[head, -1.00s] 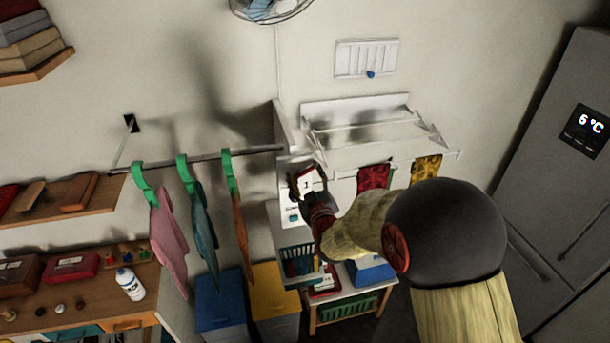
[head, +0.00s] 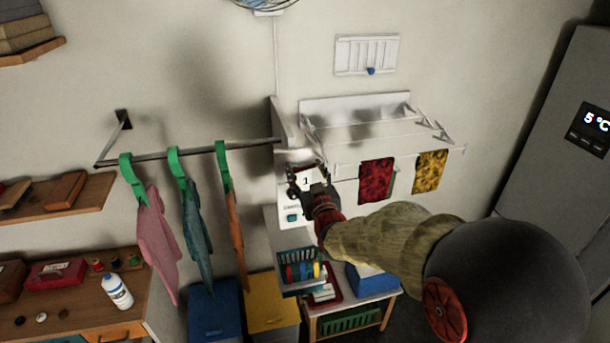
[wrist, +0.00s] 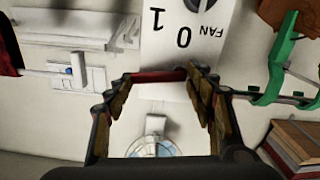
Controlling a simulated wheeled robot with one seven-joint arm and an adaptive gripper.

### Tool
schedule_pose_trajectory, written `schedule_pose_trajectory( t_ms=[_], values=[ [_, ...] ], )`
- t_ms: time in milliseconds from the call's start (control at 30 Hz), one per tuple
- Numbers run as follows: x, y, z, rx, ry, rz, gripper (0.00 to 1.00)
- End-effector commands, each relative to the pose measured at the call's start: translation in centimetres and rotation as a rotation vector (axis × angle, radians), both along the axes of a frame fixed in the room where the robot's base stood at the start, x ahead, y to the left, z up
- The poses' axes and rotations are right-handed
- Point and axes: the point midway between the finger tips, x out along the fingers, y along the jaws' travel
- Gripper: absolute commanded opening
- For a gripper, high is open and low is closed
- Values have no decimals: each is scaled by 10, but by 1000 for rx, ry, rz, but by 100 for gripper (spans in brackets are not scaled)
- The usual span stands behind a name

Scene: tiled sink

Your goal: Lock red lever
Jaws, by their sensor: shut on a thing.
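The red lever (wrist: 158,76) lies crosswise between my fingertips in the wrist view, in front of a white panel (wrist: 183,40) marked FAN, 0 and 1, which appears upside down. My gripper (wrist: 160,80) is shut on the lever, one finger at each end. In the head view my gripper (head: 308,178) is at the white panel (head: 292,208) on the wall, left of the drying rack. The "1" mark shows between the fingers there. My fingers hide the lever in the head view.
A rail with green hangers (head: 178,165) and clothes is left of my gripper. A white drying rack (head: 350,115) with red and yellow cloths (head: 430,170) is to the right. Below is a table with a basket (head: 300,270). A fridge (head: 560,150) stands far right.

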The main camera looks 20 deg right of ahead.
Motion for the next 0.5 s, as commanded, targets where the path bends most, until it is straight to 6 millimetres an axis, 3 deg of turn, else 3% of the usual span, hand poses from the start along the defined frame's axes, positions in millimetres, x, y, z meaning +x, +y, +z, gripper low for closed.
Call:
schedule_pose_trajectory(
  t_ms=[200, 233, 500],
  values=[
    [1, -1, 3, 2, -4, -2, 29],
    [1, -1, 3, 2, -4, -2, 56],
    [0, -1, 2, 0, -2, -2, 71]
  ],
)
